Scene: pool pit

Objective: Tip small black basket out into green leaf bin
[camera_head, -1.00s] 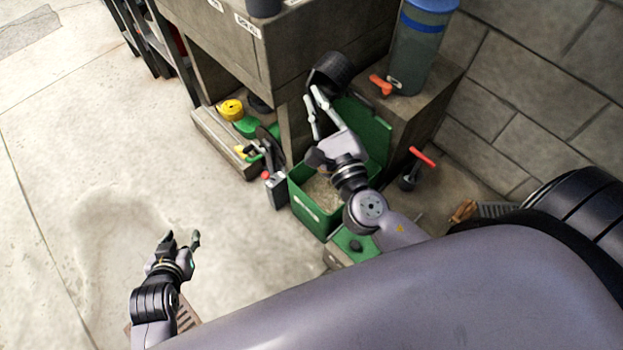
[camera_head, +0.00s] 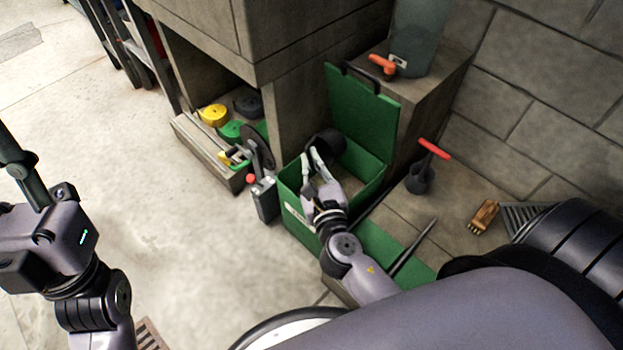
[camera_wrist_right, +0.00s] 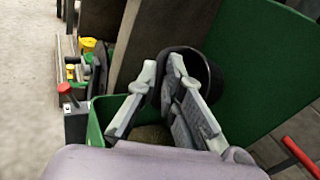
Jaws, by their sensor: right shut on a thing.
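The green leaf bin (camera_head: 300,212) stands on the floor with its lid (camera_head: 362,118) raised at the back. In the right wrist view its rim (camera_wrist_right: 97,125) and some brownish content show below the fingers. The small black basket (camera_head: 329,141) is at the bin's mouth, in front of the lid, and looks tilted; its inside is too dark to read. My right gripper (camera_head: 312,158) is shut on the basket's near side, as the right wrist view of the basket (camera_wrist_right: 213,72) also shows. My left gripper (camera_head: 22,165) is at the left edge, partly cut off, its fingers unclear.
A grey tool with a red knob (camera_head: 262,195) stands left of the bin, near a low shelf with yellow and green rolls (camera_head: 213,114). A concrete block (camera_head: 445,85) holds an orange-handled item (camera_head: 382,64). A red-handled tool (camera_head: 433,148) stands right.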

